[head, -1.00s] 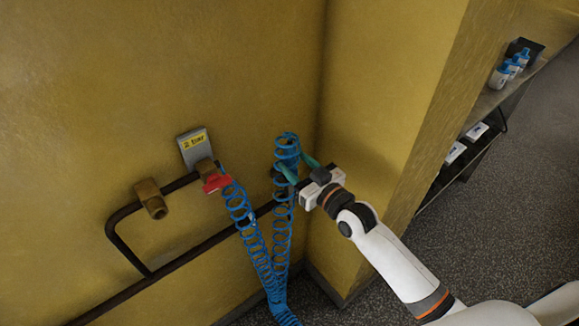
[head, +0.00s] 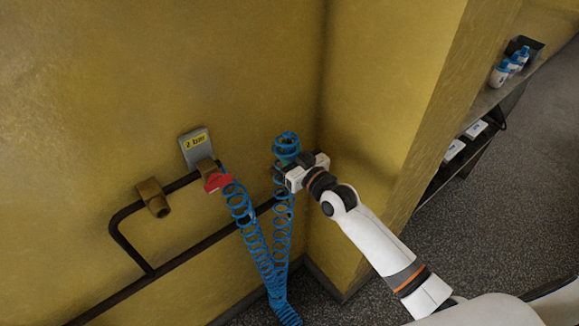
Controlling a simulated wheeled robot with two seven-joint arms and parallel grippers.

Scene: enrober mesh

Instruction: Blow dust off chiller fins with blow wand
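A blue coiled hose (head: 256,250) runs from the red valve handle (head: 216,181) at the wall pipe down to the floor. It rises again to a bundle of blue loops (head: 286,141) near the wall corner. The blow wand itself I cannot make out; it may be hidden at that bundle. My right gripper (head: 287,166) is at the bundle, just below its top loops. Its teal fingers are mostly hidden, so I cannot tell whether they are open or closed. My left gripper and the chiller fins are not in view.
A grey plate marked "2 bar" (head: 194,146) is on the yellow wall. A brass fitting (head: 153,198) and dark pipe (head: 117,235) are left of the hose. A yellow wall edge stands right of my gripper. A shelf (head: 483,110) with bottles (head: 499,74) lies beyond it.

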